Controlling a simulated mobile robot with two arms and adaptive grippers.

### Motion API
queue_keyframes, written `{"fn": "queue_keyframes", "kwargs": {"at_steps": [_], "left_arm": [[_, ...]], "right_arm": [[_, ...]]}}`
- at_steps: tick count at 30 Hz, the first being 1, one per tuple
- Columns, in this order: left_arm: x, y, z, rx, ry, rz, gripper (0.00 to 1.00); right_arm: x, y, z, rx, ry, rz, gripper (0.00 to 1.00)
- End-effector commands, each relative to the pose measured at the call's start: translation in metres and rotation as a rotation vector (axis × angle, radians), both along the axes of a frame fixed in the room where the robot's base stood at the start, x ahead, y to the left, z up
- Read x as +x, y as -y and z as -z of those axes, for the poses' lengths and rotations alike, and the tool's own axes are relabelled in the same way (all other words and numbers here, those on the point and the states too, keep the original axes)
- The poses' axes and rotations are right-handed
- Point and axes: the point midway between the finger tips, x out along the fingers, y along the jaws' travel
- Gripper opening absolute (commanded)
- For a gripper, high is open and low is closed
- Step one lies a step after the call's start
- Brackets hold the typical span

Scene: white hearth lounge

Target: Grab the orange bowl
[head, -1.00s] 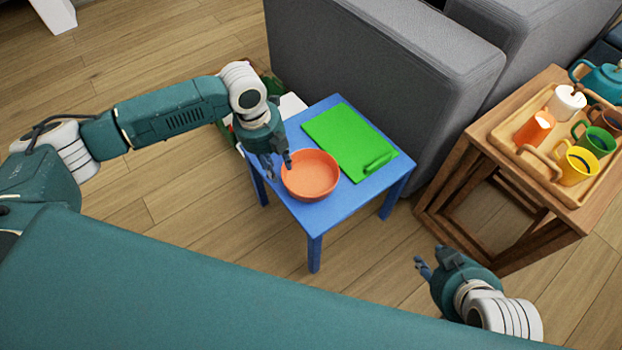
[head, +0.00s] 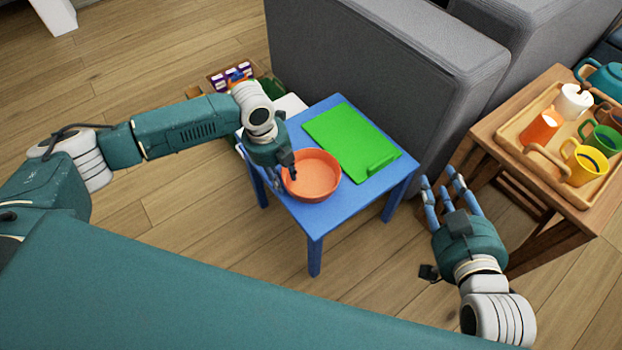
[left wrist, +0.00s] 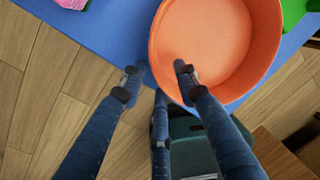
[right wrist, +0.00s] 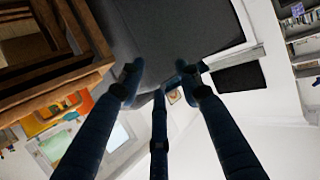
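The orange bowl (head: 316,175) sits upright near the front left of a small blue table (head: 358,199). My left gripper (head: 284,178) is at the bowl's left rim. In the left wrist view, the bowl (left wrist: 225,40) fills the upper right. The left gripper's fingers (left wrist: 158,85) are spread, one over the inside of the bowl and another outside its rim. I cannot tell whether they touch it. My right gripper (head: 441,182) is open and empty, right of the table. In the right wrist view, its fingers (right wrist: 158,78) are apart with nothing between them.
A green board (head: 345,138) lies behind the bowl on the blue table. A grey sofa (head: 400,80) stands behind. Floor is clear in front.

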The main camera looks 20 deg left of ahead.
Motion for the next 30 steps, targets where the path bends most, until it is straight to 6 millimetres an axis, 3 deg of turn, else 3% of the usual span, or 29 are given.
{"fn": "queue_keyframes", "kwargs": {"at_steps": [6, 14, 19, 30], "left_arm": [[0.000, 0.001, 0.011, 0.001, -0.001, 0.000, 0.31], [0.000, 0.001, 0.012, 0.001, -0.001, 0.000, 0.31], [0.000, 0.001, 0.012, 0.001, -0.001, 0.000, 0.00], [0.001, 0.001, 0.011, 0.000, 0.000, 0.000, 0.00]], "right_arm": [[0.009, -0.005, -0.022, 0.025, 0.101, -0.006, 0.35], [0.010, -0.006, -0.025, 0.027, 0.110, -0.006, 0.35], [0.010, -0.005, -0.024, 0.027, 0.109, -0.006, 0.35], [0.009, -0.005, -0.024, 0.027, 0.108, -0.006, 0.35]]}}
